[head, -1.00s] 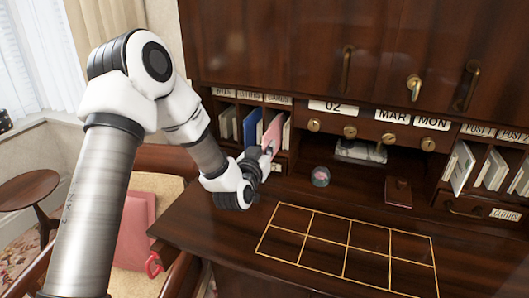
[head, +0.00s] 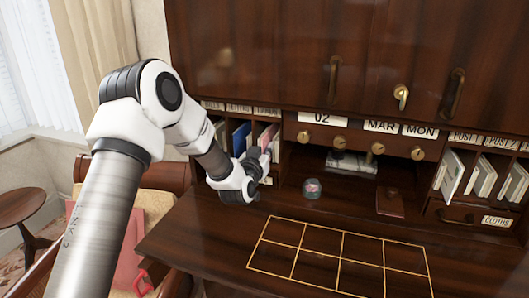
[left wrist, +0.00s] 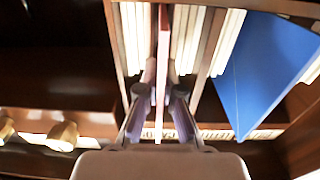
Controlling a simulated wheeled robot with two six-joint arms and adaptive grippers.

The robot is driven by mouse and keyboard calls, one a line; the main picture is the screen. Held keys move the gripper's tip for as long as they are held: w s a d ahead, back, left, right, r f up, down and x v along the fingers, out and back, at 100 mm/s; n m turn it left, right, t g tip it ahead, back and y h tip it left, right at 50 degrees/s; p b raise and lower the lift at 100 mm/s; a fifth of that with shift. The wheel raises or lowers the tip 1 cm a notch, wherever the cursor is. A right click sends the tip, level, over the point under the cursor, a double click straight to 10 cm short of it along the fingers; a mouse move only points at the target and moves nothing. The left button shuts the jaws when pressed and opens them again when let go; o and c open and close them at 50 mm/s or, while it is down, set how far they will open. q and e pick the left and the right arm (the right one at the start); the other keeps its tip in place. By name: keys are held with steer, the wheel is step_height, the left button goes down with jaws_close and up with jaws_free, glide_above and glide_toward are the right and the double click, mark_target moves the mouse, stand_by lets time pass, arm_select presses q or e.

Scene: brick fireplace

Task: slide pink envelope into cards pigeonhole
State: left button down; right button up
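The pink envelope (head: 266,134) stands upright in the third slot of the left letter rack, the cards pigeonhole, under its label (head: 267,112). My left gripper (head: 266,160) is in front of the slot. In the left wrist view, its two fingers (left wrist: 162,88) lie close on either side of the envelope (left wrist: 163,50), which shows edge-on and runs in between white cards. The gripper looks shut on the envelope's near end; any small gap is hard to judge. The deep end of the envelope is hidden. My right gripper is not in view.
A blue envelope (head: 241,138) stands in the slot to the left; it also shows in the left wrist view (left wrist: 262,70). A glass paperweight (head: 312,188) and a brown notebook (head: 390,202) are on the desk (head: 215,240). The gold-lined grid area is empty.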

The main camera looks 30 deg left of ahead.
arm_select(q)
steer(key=c, duration=1.2)
jaws_free()
steer(key=shift+c, duration=0.2)
steer(key=shift+s, duration=0.1)
steer(key=v, duration=1.1)
steer(key=shift+s, duration=0.4)
steer(key=shift+d, duration=0.15)
